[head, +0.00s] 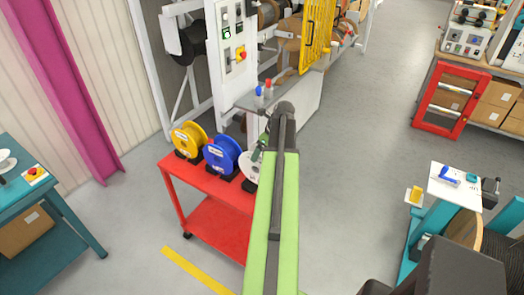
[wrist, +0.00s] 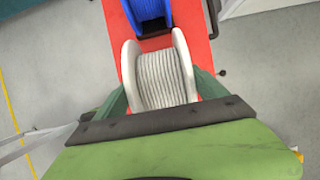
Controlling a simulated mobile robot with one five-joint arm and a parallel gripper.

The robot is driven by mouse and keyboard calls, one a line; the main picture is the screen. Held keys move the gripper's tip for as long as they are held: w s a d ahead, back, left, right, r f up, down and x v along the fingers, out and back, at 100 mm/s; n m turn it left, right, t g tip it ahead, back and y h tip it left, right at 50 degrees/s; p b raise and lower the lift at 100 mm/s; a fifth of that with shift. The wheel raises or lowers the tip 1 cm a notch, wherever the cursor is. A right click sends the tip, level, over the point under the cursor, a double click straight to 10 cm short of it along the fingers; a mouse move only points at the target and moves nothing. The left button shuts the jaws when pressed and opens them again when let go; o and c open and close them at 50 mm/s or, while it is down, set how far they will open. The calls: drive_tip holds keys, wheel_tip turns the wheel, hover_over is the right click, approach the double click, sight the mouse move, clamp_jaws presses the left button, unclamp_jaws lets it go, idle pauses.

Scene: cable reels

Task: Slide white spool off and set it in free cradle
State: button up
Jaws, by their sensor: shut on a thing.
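The white spool (wrist: 165,75) has pale flanges and white cable wound on it. My gripper (wrist: 163,92) is shut on it, with a green finger along each side in the wrist view. In the head view the white spool (head: 251,166) shows at the right end of the red cart, partly hidden by my arm. My gripper (head: 261,148) is mostly hidden there too. I cannot tell whether the spool rests in a cradle or is held just above the cart.
The red cart (head: 203,179) also carries a yellow spool (head: 189,138) and a blue spool (head: 223,154) in dark cradles. The blue spool (wrist: 148,12) lies close to the white one. A white machine frame (head: 233,60) stands behind.

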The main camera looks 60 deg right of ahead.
drive_tip(key=shift+f+b, duration=2.2)
drive_tip(key=shift+f, duration=0.35)
drive_tip(key=o, duration=2)
drive_tip(key=shift+r, duration=0.1)
drive_tip(key=p+v, duration=1.6)
drive_tip(key=v, duration=0.1)
drive_tip(key=shift+s, duration=0.15)
drive_tip(key=shift+r, duration=0.1)
